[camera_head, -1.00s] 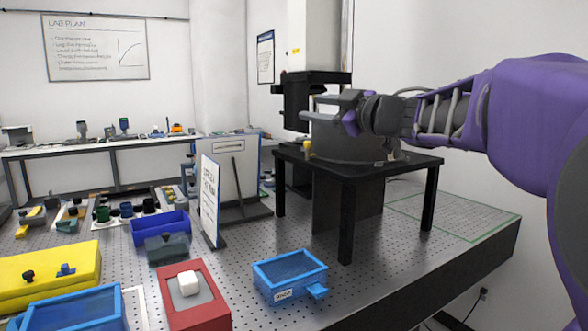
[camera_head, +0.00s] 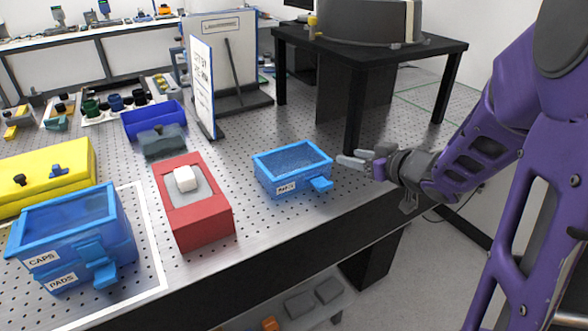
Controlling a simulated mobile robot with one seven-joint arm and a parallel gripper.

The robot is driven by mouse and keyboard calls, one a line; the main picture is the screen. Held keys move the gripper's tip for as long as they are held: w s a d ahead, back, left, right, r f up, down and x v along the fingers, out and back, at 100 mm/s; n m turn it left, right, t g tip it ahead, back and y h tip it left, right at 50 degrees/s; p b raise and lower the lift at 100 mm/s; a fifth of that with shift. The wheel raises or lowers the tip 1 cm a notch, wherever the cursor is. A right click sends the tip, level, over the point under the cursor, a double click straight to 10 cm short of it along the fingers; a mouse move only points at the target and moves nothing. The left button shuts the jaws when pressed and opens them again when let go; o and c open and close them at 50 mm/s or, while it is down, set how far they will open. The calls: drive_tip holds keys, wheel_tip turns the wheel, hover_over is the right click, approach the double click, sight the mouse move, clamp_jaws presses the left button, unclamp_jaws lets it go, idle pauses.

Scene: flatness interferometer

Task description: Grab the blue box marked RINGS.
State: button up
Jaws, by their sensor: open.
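A blue box (camera_head: 283,175) with an open-looking top, a front latch tab and a small white label sits on the perforated bench, right of the red block. Its label is too small to read for certain. Two more blue boxes are stacked at the lower left: the upper one (camera_head: 66,229) is marked CAPS and the lower one (camera_head: 122,250) is marked PADS. My gripper (camera_head: 358,162) is open and empty, just right of the single blue box and apart from it, with its fingers pointing left.
A red block (camera_head: 205,228) with a white knob stands left of the single box. A black table (camera_head: 353,112) stands behind my gripper. A white sign (camera_head: 204,85), a blue bin (camera_head: 155,119) and a yellow case (camera_head: 45,176) stand farther left. Bare bench surrounds the single box.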

drive_tip(key=b, duration=0.2)
approach(318, 150)
drive_tip(key=x, duration=0.4)
drive_tip(key=shift+w+f, duration=0.2)
drive_tip(key=shift+w, duration=0.3)
drive_tip(key=shift+b+x, duration=0.3)
drive_tip(key=shift+x, duration=2.35)
drive_tip(key=shift+s+a, duration=0.15)
drive_tip(key=shift+c, duration=0.2)
clamp_jaws()
